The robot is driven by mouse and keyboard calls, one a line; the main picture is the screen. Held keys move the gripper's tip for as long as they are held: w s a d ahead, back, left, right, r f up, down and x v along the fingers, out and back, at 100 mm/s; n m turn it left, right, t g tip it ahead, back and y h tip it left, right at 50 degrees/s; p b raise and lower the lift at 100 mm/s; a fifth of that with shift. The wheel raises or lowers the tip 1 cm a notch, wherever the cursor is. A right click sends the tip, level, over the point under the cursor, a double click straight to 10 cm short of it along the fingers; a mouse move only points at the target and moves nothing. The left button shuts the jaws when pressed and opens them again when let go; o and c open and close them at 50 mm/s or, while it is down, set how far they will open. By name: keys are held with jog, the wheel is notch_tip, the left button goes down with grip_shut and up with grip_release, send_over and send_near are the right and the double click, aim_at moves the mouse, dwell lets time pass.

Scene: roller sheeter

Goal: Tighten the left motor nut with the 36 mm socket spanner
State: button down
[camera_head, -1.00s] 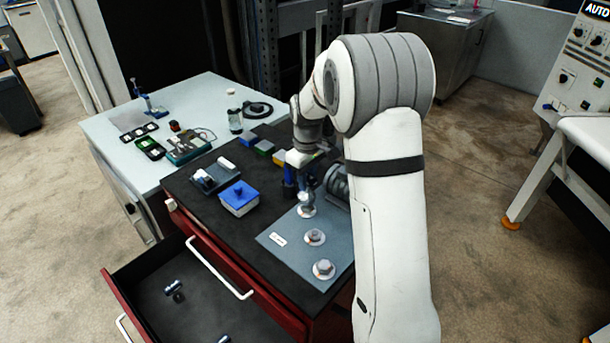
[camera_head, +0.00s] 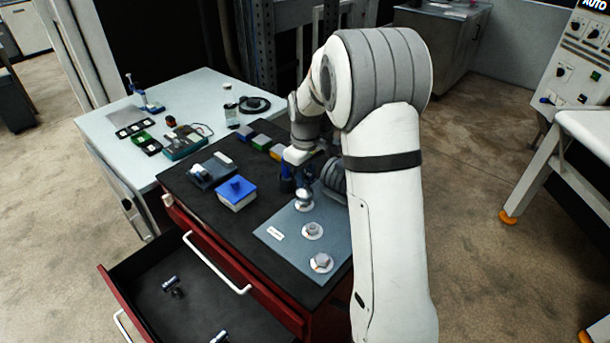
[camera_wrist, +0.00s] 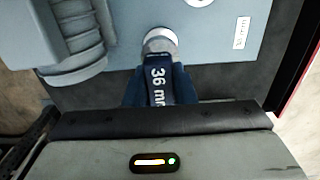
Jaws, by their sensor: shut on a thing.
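My gripper (camera_head: 298,178) is shut on the blue spanner (camera_wrist: 158,85), whose handle is marked "36 mm" in the wrist view. The spanner's round metal socket (camera_head: 304,198) points away from the jaws over the far nut position of the grey plate (camera_head: 268,236). The socket hides the nut there, and I cannot tell whether it is fully seated. Two other hex nuts on pale washers, a middle one (camera_head: 312,230) and a near one (camera_head: 321,262), are uncovered on the plate.
A ribbed grey motor-like part (camera_wrist: 75,40) lies close beside the spanner. A blue-lidded box (camera_head: 237,192) and a grey tray (camera_head: 212,171) stand left on the dark bench top. An open drawer (camera_head: 185,310) holding metal pieces juts out in front.

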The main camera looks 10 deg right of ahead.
jog(key=shift+f+b, duration=1.05)
jog(key=shift+f, duration=0.3)
dwell(0.7)
dwell(0.4)
jog(key=shift+a+m, duration=0.1)
jog(key=shift+m, duration=1.7)
jog(key=shift+m, duration=0.3)
jog(key=m, duration=0.3)
